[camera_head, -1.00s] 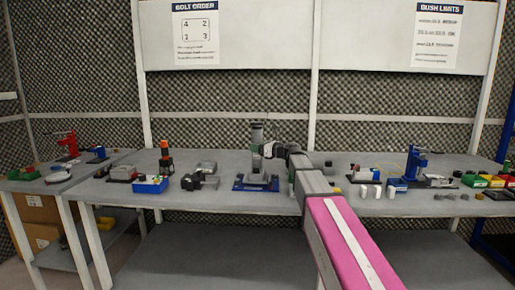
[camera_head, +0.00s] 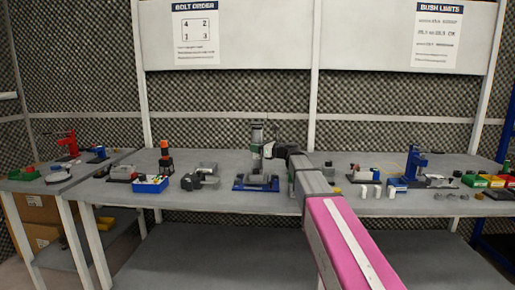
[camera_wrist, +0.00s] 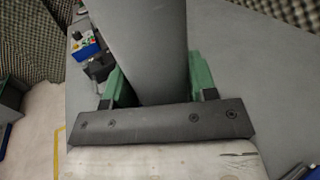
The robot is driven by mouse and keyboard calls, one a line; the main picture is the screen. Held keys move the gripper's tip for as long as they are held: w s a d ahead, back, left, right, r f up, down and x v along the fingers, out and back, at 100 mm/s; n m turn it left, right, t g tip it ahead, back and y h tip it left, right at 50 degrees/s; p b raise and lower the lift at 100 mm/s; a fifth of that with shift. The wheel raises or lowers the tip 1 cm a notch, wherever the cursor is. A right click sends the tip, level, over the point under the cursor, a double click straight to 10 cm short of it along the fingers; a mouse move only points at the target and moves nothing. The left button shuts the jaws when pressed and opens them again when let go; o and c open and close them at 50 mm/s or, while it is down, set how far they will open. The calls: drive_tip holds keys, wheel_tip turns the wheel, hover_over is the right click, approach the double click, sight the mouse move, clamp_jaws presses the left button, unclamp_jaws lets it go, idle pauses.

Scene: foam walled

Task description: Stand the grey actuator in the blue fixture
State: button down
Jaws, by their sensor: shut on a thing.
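The grey actuator (camera_head: 257,140) stands roughly upright above the blue fixture (camera_head: 240,185) on the middle bench. My gripper (camera_wrist: 157,82) is shut on the actuator, which shows in the wrist view as a broad grey body (camera_wrist: 150,40) between the green fingers. In the head view, my arm reaches in from the right, and the gripper is partly hidden by its own wrist. The actuator's lower end is close over or within the fixture; I cannot tell whether it is seated.
To the right are white cups (camera_head: 364,191), a blue press (camera_head: 415,165) and coloured bins (camera_head: 485,181). The bench front edge before the fixture is clear.

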drive_tip(key=shift+f, duration=0.85)
drive_tip(key=shift+c, duration=1.7)
unclamp_jaws()
drive_tip(key=shift+d, duration=0.1)
drive_tip(key=v, duration=1)
drive_tip(key=shift+s+d, duration=0.2)
drive_tip(key=shift+d, duration=0.1)
